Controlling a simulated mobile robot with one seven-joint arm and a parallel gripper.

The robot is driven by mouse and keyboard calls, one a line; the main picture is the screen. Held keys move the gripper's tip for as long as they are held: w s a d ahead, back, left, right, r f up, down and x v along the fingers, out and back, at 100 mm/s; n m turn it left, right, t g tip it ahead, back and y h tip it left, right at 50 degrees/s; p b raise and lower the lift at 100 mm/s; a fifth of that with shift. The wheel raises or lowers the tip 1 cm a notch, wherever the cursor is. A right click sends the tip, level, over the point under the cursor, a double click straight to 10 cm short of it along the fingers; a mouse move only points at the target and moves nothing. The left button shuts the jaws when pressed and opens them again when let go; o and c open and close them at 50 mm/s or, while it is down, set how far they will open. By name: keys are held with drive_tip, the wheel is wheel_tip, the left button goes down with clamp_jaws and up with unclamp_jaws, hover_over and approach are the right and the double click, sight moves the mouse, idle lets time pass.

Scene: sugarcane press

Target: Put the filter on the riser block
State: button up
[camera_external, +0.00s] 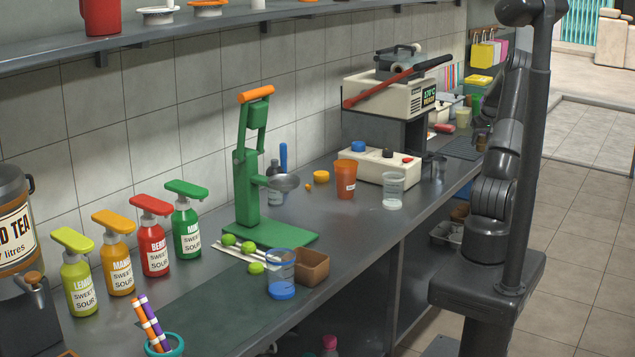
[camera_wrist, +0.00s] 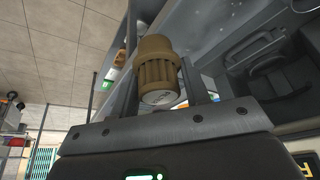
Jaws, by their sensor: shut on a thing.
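The filter (camera_wrist: 158,72) is a brown, ribbed cup-like piece with a wider smooth collar. In the wrist view it sits between the two fingers of my gripper (camera_wrist: 160,55), which is shut on it. In the external view a small brown shape beside my arm at the far right of the counter (camera_external: 482,138) may be the same piece, but it is too small to be sure. My fingers are mostly hidden there. I cannot tell with certainty which thing is the riser block; no plain block stands out in either view.
A green press (camera_external: 250,170) stands on the counter with limes (camera_external: 228,239), a blue-based cup (camera_external: 281,272) and a brown box (camera_external: 311,266) nearby. A sealing machine (camera_external: 390,95), an orange cup (camera_external: 346,180) and a clear cup (camera_external: 393,190) stand farther back. Syrup bottles (camera_external: 155,240) line the left.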

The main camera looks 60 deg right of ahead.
drive_tip(key=w+a+r+n, duration=0.1)
drive_tip(key=w+a, duration=0.8)
drive_tip(key=a, duration=0.1)
drive_tip(key=w+a+r+n, duration=0.1)
drive_tip(key=w+a, duration=0.8)
drive_tip(key=a, duration=0.1)
drive_tip(key=w+a+r+n+t+y, duration=0.1)
drive_tip(key=w+a+n, duration=0.1)
drive_tip(key=w+a, duration=0.7)
drive_tip(key=shift+w+a, duration=0.15)
drive_tip(key=shift+a, duration=0.7)
drive_tip(key=w+n, duration=0.1)
drive_tip(key=w, duration=0.3)
drive_tip(key=w+n+y, duration=0.1)
drive_tip(key=w+n, duration=0.1)
drive_tip(key=w, duration=0.3)
drive_tip(key=w+n+y, duration=0.1)
drive_tip(key=w, duration=0.3)
drive_tip(key=shift+w+a, duration=0.25)
drive_tip(key=shift+w, duration=0.05)
hover_over(320, 173)
wheel_tip(320, 173, down, 7)
drive_tip(key=shift+f, duration=2)
drive_tip(key=shift+f, duration=0.1)
